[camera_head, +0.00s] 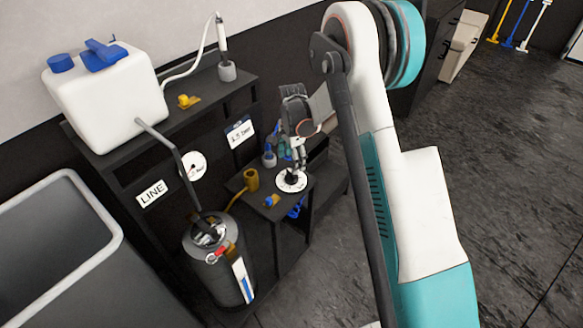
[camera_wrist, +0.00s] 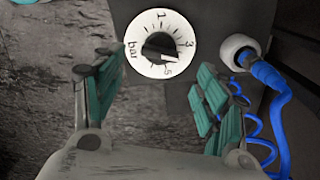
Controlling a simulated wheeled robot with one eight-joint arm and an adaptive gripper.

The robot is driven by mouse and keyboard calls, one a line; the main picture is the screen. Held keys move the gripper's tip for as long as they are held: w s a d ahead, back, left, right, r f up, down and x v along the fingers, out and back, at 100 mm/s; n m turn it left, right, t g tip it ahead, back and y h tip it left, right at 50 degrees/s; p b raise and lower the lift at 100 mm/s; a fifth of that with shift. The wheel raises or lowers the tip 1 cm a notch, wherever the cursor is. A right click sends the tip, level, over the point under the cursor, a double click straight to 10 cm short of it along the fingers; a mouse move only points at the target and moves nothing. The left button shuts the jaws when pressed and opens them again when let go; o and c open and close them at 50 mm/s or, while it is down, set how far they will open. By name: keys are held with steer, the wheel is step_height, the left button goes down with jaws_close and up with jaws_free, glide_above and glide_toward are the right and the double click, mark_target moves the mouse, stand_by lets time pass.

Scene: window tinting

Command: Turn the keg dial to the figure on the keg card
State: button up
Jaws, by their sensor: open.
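A white dial face with a black knob (camera_wrist: 160,46) lies below my gripper in the wrist view, marked "bar" with the figures 1, 3 and 5. The knob's pointer appears to aim right and slightly down, between 3 and 5. The same dial (camera_head: 291,181) shows on the low shelf in the head view. A white card (camera_head: 240,132) on the rack seems to read 1.5 bar. My gripper (camera_wrist: 155,65) is open, its fingers either side of the dial's near side and apart from the knob. In the head view my gripper (camera_head: 298,158) hangs just above the dial.
A blue-collared white fitting with a coiled blue hose (camera_wrist: 262,72) stands right of the dial. A dark keg (camera_head: 222,270), a LINE card (camera_head: 151,194), another round dial (camera_head: 193,166) and a brass-coloured cylinder (camera_head: 251,180) are left of my gripper. Open floor (camera_head: 490,150) lies right.

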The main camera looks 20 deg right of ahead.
step_height(320, 180, up, 6)
stand_by(0.6)
steer(key=s+r+n+t, duration=0.2)
steer(key=s+r+n, duration=0.2)
steer(key=s+r, duration=0.45)
steer(key=s+r+n+t, duration=0.1)
steer(key=s+r+n, duration=0.35)
steer(key=r, duration=0.75)
steer(key=s+r+n+t, duration=0.1)
steer(key=s+n+t, duration=0.3)
steer(key=s, duration=1.7)
steer(key=shift+d+r+n, duration=0.2)
steer(key=shift+n, duration=0.95)
